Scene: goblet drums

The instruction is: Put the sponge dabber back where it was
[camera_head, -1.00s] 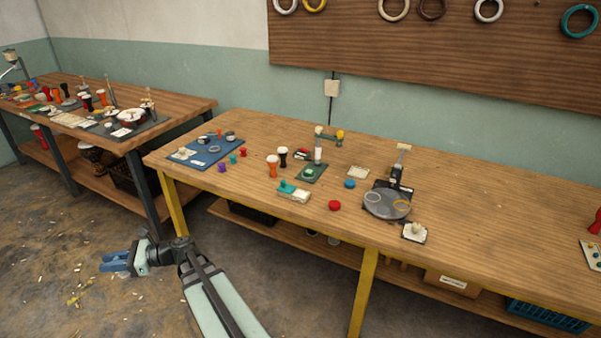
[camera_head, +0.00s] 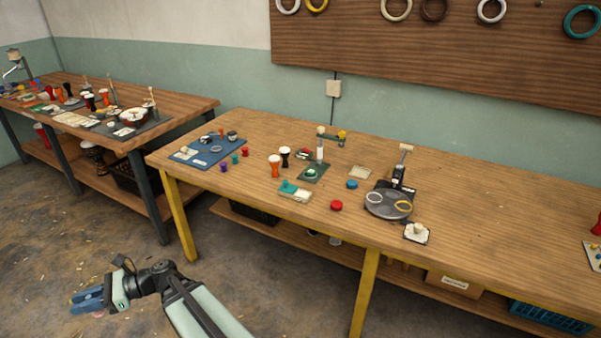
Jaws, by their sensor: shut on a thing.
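My gripper (camera_head: 87,301) is at the lower left, out over the floor and well away from the tables. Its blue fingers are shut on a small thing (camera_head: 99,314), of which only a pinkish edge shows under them. I cannot tell from this view whether that is the sponge dabber. No thing on the near table (camera_head: 480,215) can be named as the dabber with certainty. A pale knobbed piece on a dark-edged square pad (camera_head: 416,232) stands at the table's front edge.
A grey turntable (camera_head: 385,208) with rings, a red lid (camera_head: 336,205), small goblet drums (camera_head: 274,165) and a blue mat (camera_head: 205,152) stand on the near table. Its right part is mostly bare. A yellow leg (camera_head: 180,215) stands at its left corner. Another crowded table (camera_head: 190,105) is behind.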

